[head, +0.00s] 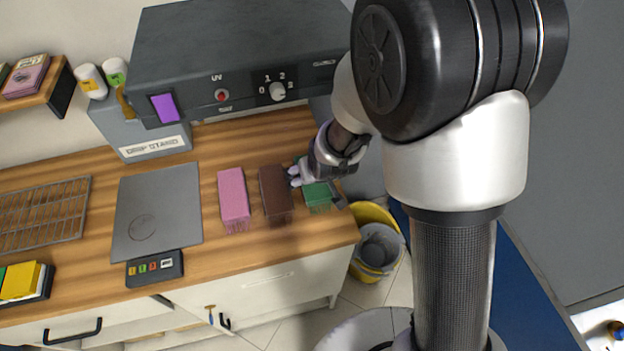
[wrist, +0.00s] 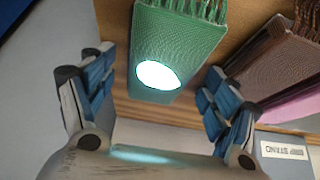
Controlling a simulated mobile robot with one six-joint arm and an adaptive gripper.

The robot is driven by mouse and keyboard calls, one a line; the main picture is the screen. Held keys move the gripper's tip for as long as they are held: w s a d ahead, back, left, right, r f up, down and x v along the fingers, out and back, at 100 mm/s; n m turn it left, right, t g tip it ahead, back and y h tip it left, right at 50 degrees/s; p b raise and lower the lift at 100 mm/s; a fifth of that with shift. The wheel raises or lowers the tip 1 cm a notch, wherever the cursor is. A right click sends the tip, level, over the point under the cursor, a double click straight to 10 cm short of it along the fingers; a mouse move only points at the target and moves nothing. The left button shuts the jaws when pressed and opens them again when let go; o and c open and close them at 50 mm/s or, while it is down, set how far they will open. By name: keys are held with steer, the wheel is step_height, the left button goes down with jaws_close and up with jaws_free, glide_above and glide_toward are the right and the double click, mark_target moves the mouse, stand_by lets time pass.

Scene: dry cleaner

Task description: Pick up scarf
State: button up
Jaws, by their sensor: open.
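Three folded, fringed scarves lie side by side near the counter's right end. The pink scarf (head: 233,197) is on the left, the brown scarf (head: 274,194) in the middle, and the green scarf (head: 317,196) on the right. My gripper (head: 317,186) is over the green scarf and partly hides it. In the wrist view, the open fingers (wrist: 158,76) stand on either side of the near end of the green scarf (wrist: 178,38), with gaps to it. A bright light spot lies on it. The brown scarf (wrist: 285,62) shows at the right.
The wooden counter (head: 215,272) also holds a grey plate (head: 158,205), a small button panel (head: 155,269) and a wire rack (head: 42,215). A dark UV machine (head: 240,60) overhangs the back. A yellow-rimmed bucket (head: 378,245) stands on the floor beyond the right edge.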

steer(key=c, duration=1.2)
steer(key=shift+o, duration=0.2)
steer(key=shift+r, duration=0.1)
